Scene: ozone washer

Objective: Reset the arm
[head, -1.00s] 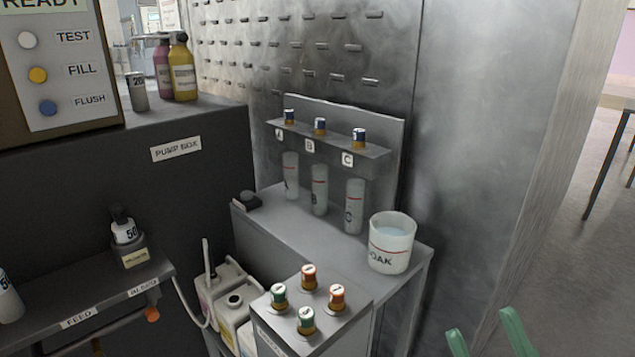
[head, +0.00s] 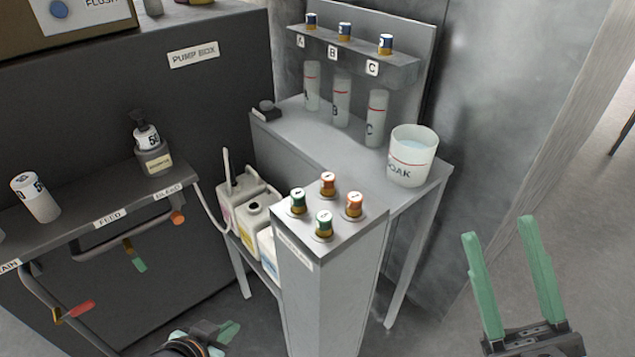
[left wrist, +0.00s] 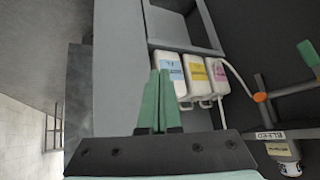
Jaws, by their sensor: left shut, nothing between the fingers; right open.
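My right gripper (head: 505,245) is in the lower right of the head view. Its two green fingers are spread apart with nothing between them. My left gripper (head: 224,334) is at the bottom of the head view, low in front of the dark pump box, partly cut off by the frame edge. In the left wrist view its green fingers (left wrist: 158,100) are together and hold nothing. Neither gripper touches any object that I can see.
A pedestal (head: 330,262) with several capped vials stands between the grippers. Behind it are a shelf with tubes and a SOAK beaker (head: 412,158). Jugs (head: 240,203) stand left of the pedestal. The feed ledge (head: 80,212) with pipes and coloured valve handles is at left.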

